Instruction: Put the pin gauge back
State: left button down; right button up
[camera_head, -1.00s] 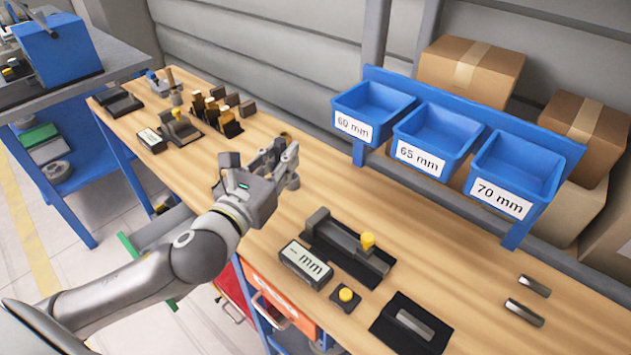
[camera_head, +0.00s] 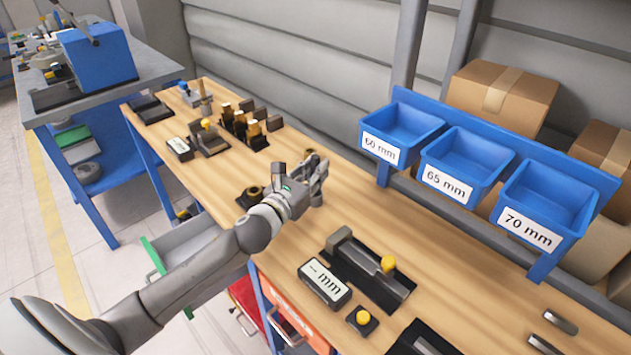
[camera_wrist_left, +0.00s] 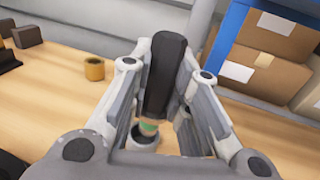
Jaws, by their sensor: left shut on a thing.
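My left gripper (camera_head: 316,180) is over the middle of the workbench. In the left wrist view its fingers (camera_wrist_left: 168,115) are shut on a black-handled tool with a green band, which I take to be the pin gauge (camera_wrist_left: 165,75). The black handle points up and away, and the lower end is partly hidden between the fingers. In the head view the gripper mostly hides the gauge. A dark round piece with a brass-coloured ring (camera_head: 252,196) sits on the bench just left of the gripper. My right gripper is not in view.
A brass-coloured cylinder (camera_wrist_left: 95,68) stands beyond the gripper. A dark fixture with a yellow knob (camera_head: 370,270) and a display box (camera_head: 325,284) lie nearer. Blue bins (camera_head: 462,170) line the right back. A rack of dark blocks (camera_head: 245,128) stands at the far left.

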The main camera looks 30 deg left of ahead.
pick_arm(q)
jog(key=shift+w+f, duration=0.2)
notch_tip(320, 180, down, 3)
jog(key=shift+w+a+r, duration=0.1)
jog(key=shift+f, duration=0.25)
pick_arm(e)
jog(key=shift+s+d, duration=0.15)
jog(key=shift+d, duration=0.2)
pick_arm(q)
jog(key=shift+f, duration=0.1)
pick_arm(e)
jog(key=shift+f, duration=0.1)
pick_arm(q)
jog(key=c, duration=1.4)
grip_release()
jog(key=shift+o, duration=0.2)
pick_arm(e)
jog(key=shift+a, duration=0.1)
pick_arm(q)
jog(key=s, duration=0.3)
jog(key=s+b, duration=0.1)
jog(key=s, duration=0.6)
jog(key=shift+s+a+b, duration=0.4)
jog(key=shift+s, duration=0.65)
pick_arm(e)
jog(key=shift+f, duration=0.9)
